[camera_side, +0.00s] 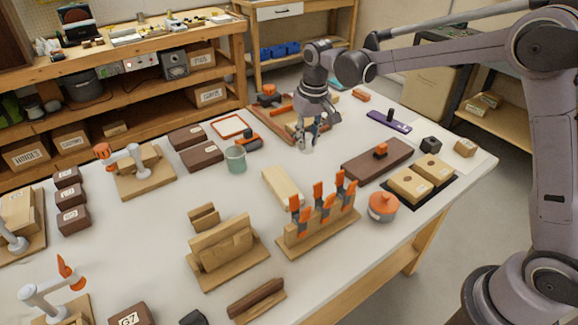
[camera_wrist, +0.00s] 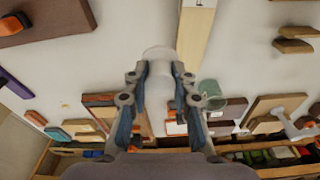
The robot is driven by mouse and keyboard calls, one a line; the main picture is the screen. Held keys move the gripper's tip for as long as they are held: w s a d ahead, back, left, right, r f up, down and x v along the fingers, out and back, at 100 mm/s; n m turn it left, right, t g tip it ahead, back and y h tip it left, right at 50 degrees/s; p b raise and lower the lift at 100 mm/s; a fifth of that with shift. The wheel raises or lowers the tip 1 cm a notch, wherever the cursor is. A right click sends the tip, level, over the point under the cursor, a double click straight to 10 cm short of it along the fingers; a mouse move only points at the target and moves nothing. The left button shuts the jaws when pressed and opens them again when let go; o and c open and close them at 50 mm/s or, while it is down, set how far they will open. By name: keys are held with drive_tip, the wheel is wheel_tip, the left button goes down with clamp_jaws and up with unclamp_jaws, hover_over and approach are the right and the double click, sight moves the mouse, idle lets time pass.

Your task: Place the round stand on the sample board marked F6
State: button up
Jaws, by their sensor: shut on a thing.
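My gripper (camera_side: 309,128) is over the far middle of the bench, pointing down. In the wrist view its two fingers (camera_wrist: 159,70) are closed on a pale round piece, which I take for the round stand (camera_wrist: 158,54). In the side view the stand (camera_side: 306,146) shows as a pale upright shape below the fingers; I cannot tell whether it touches the bench. Several dark brown boards carry white labels, including a pair (camera_side: 201,156) left of my gripper and a stack at the left (camera_side: 73,218). No label reads clearly as F6.
A green cup (camera_side: 236,158) stands close to the left of my gripper. A pale wooden bar (camera_side: 283,187) lies in front, and a rack of orange-handled clamps (camera_side: 319,230) is nearer. A dark brown plank (camera_side: 378,160) lies right. Bare bench separates these things.

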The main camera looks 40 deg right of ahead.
drive_tip(key=s+d, duration=0.1)
drive_tip(key=d, duration=0.3)
hover_over(281, 182)
drive_tip(key=f, duration=0.6)
drive_tip(key=shift+s+f, duration=0.35)
drive_tip(key=shift+f, duration=2.05)
drive_tip(key=shift+f, duration=0.2)
drive_tip(key=o, duration=0.8)
drive_tip(key=shift+r, duration=0.15)
